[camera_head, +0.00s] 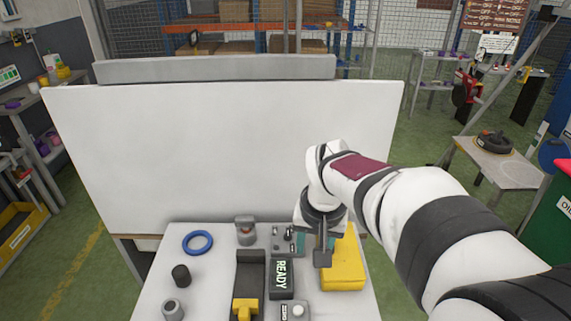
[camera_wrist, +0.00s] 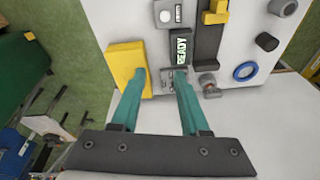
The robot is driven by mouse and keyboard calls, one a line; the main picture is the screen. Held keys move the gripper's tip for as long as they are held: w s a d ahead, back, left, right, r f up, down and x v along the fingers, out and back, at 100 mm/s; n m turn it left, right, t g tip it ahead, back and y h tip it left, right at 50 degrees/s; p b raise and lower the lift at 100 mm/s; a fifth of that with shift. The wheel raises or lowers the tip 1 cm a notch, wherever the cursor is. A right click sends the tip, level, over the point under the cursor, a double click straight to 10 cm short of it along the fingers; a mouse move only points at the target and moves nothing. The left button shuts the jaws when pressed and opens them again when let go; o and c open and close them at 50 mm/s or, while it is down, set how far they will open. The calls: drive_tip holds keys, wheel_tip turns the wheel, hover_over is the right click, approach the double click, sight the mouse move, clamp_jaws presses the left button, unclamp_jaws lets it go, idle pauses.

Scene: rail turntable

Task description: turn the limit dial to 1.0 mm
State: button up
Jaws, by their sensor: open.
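My gripper (camera_wrist: 159,78) is open and empty in the wrist view, its two teal fingers reaching over the work surface. One fingertip overlaps the edge of the yellow block and the other lies near the small control panel (camera_wrist: 172,80). In the head view my gripper (camera_head: 312,243) hangs over the far right of the table, partly covering the panel (camera_head: 280,238). The black display (camera_head: 280,278) reads READY. A small white box with a round knob or button (camera_head: 297,310) stands in front of it. I cannot tell which control is the limit dial, nor read its scale.
A yellow block (camera_head: 343,268) stands right of the display. A black rail (camera_head: 249,274) with a yellow slider (camera_head: 244,308) lies left of it. A grey knobbed part (camera_head: 245,232), a blue ring (camera_head: 197,242) and a black cylinder (camera_head: 180,275) are further left. A white board (camera_head: 220,150) rises behind.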

drive_tip(key=n+t, duration=0.2)
approach(288, 234)
drive_tip(key=x, duration=0.8)
drive_tip(key=shift+w+f, duration=0.15)
drive_tip(key=shift+f, duration=0.2)
clamp_jaws()
